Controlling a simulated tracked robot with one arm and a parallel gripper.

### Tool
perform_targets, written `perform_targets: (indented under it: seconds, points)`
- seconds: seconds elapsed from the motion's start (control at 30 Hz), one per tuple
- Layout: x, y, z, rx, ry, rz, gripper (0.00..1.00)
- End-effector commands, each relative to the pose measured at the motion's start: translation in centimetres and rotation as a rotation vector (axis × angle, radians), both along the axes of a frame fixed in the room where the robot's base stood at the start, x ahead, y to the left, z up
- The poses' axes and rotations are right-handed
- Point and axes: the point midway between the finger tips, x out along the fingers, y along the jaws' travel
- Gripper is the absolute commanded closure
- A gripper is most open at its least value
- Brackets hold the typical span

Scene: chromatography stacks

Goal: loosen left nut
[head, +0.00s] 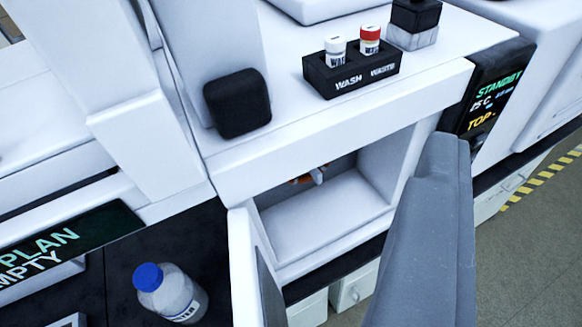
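An open compartment (325,215) in the white stack shows in the middle of the head view. Inside it, under the top edge, a small orange and white fitting (308,176) is partly hidden. I cannot make out a left nut on it. A grey rounded part (425,235), seemingly of my gripper or arm, rises from the bottom right, in front of the compartment's right side in the picture. I see no pair of fingertips and nothing held.
A black rack (350,78) with two vials, one white-capped and one red-capped, stands on top. A blue-capped bottle (170,292) is at the lower left. An open door (243,262) juts out left of the compartment. A "STANDBY" display (490,95) is at right.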

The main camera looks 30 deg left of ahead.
Motion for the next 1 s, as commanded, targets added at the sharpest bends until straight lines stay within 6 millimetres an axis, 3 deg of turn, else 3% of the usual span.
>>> perform_targets:
  seconds: [0.1,0.17,0.2,0.33,0.47,0.53,0.7,0.83,1.0]
  points:
    - [0.0,0.0,0.0,0.0,0.0,0.0,0.64]
    - [0.1,0.0,-0.1,0.002,0.002,0.001,0.49]
    - [0.3,0.0,-0.3,0.01,0.009,0.002,0.49]
    - [2.2,0.1,-3.0,0.102,0.089,0.019,0.49]
    - [5.6,1.4,-9.0,0.314,0.259,0.048,0.49]
    - [7.2,2.1,-13.0,0.469,0.378,0.059,0.49]
    - [9.0,4.7,-21.4,0.868,0.655,0.061,0.49]
    - [9.4,6.8,-26.1,1.183,0.848,0.032,0.49]
    - [9.5,9.2,-29.5,1.616,1.066,-0.033,0.49]
